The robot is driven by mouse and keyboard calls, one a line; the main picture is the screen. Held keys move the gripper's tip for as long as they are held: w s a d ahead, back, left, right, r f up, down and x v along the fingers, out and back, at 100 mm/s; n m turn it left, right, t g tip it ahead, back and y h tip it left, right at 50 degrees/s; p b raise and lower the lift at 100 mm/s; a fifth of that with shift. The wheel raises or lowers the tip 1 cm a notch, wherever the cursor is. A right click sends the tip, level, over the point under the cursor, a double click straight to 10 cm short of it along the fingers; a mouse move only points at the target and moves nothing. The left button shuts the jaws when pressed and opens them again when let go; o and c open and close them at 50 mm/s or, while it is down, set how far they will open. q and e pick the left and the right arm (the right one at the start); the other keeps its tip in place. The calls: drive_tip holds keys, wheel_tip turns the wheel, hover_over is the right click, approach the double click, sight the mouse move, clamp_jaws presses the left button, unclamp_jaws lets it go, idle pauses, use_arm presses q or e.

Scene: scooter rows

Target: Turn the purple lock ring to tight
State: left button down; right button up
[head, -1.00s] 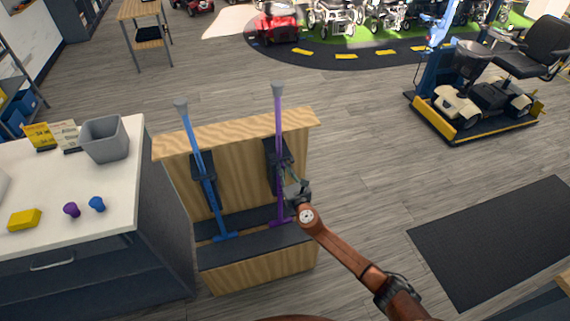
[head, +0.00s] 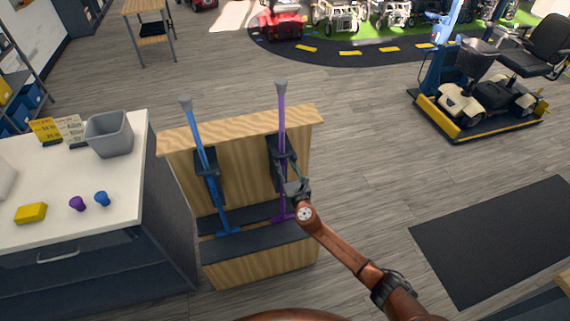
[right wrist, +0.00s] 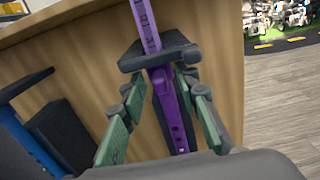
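The purple pole (head: 282,130) stands upright, leaning on the wooden stand (head: 240,140); in the right wrist view (right wrist: 172,118) a narrower marked upper shaft enters a wider lower tube. A dark bracket (right wrist: 150,58) crosses it there. I cannot clearly pick out the purple lock ring; the joint between shaft and tube is partly hidden by the bracket. My right gripper (head: 292,187) is at the pole's right, below the bracket. In the right wrist view its green-padded fingers (right wrist: 165,95) are spread on either side of the purple tube, with gaps visible. My left gripper is out of view.
A blue pole (head: 200,140) leans on the same stand at left. The white counter (head: 130,190) holds a grey bin (head: 108,135), a yellow block (head: 31,213), a purple knob (head: 77,204) and a blue knob (head: 102,199).

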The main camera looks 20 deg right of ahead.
drive_tip(key=shift+s+f, duration=0.1)
drive_tip(key=shift+s, duration=0.1)
drive_tip(key=s, duration=1.1)
drive_tip(key=shift+s+d, duration=0.25)
drive_tip(key=shift+s, duration=0.1)
